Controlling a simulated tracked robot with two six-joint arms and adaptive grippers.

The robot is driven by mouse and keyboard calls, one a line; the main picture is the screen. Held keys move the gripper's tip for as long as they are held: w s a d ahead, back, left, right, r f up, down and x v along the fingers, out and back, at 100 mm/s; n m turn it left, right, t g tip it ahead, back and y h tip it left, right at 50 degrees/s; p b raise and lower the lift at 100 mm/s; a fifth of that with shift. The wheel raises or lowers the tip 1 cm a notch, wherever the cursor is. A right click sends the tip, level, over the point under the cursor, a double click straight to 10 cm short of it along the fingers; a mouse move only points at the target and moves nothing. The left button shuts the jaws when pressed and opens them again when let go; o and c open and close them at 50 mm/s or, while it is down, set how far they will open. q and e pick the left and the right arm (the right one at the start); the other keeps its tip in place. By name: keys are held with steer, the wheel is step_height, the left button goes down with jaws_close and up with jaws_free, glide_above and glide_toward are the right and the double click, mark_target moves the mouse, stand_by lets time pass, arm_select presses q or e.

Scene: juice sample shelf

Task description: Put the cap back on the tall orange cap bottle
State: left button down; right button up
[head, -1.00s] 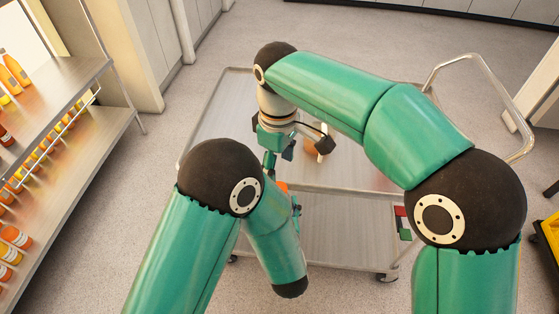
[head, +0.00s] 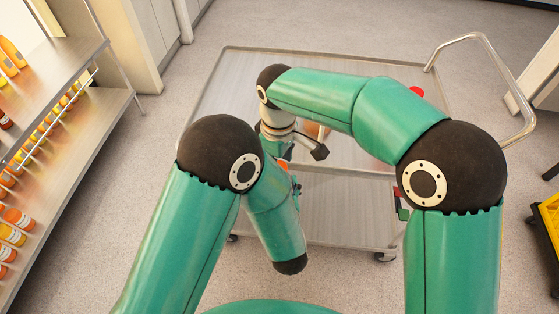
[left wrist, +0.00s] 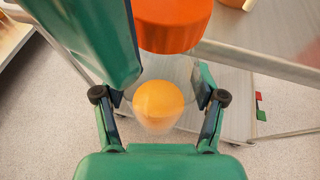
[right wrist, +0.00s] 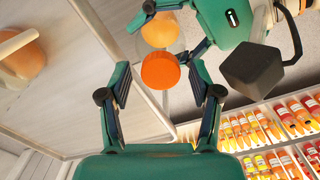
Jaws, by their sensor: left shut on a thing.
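The tall bottle (left wrist: 158,105) is clear with orange juice inside. My left gripper (left wrist: 160,92) is shut on it. The bottle also shows in the right wrist view (right wrist: 160,28). The orange cap (right wrist: 160,71) is in line with the bottle at its top end; it is large in the left wrist view (left wrist: 172,22). I cannot tell whether it is fully seated. My right gripper (right wrist: 160,82) is open, with its fingers either side of the cap and gaps visible. In the head view only a bit of orange (head: 283,165) shows between the arms.
Both arms reach over a grey metal cart (head: 225,90). A round orange item with a pale handle (right wrist: 25,60) stands on the cart. A shelf of bottles (head: 100,120) stands at the left.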

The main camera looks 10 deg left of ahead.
jaws_close()
steer(key=shift+o, duration=0.8)
jaws_free()
steer(key=shift+r, duration=0.1)
step_height(320, 180, up, 12)
steer(key=shift+w, duration=0.1)
